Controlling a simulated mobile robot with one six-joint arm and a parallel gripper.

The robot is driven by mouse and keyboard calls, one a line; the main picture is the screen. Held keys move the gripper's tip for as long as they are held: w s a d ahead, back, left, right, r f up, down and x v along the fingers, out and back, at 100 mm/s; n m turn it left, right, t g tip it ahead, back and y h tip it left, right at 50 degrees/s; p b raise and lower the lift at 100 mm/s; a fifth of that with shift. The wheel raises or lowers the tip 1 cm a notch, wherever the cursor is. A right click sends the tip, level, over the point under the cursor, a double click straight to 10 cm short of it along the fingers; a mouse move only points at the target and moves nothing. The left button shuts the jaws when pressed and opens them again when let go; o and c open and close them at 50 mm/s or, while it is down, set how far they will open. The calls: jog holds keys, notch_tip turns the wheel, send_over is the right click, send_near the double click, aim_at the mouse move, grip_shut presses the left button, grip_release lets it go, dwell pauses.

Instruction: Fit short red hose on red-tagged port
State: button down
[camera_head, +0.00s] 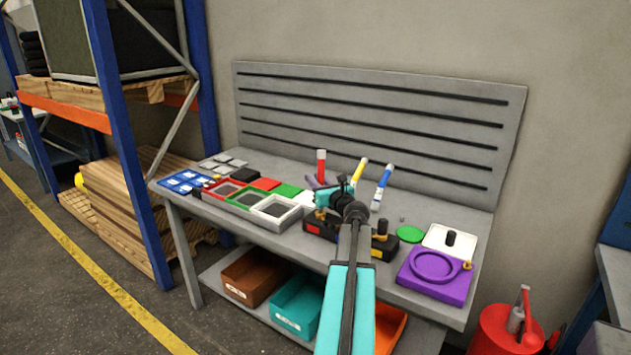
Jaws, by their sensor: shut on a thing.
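The short red hose (321,163) is upright above the middle of the workbench, with a pale band near its top. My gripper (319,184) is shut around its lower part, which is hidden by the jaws. A dark block with ports (384,246) stands on the bench below and to the right, partly hidden behind my arm. A small red tag (312,229) shows at its left end and a yellow mark at its right. The red-tagged port itself is hard to make out behind my gripper, and the hose appears above it, apart.
A yellow hose (359,172) and a blue hose (381,187) lean behind my gripper. A purple fixture (436,276) and white tray (450,240) are at right. Several coloured trays (247,197) fill the left. A slotted back panel (370,120) closes the rear.

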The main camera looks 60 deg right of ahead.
jog(key=shift+f+b, duration=0.5)
jog(key=shift+f, duration=0.25)
dwell(0.4)
jog(key=c, duration=1.5)
grip_release()
jog(key=shift+o, duration=0.2)
jog(key=shift+s, duration=0.1)
jog(key=b+v, duration=0.1)
jog(key=v, duration=1.2)
jog(key=shift+s+a+b, duration=0.25)
jog(key=shift+b, duration=0.15)
jog(key=shift+f, duration=0.1)
jog(key=shift+w, duration=0.1)
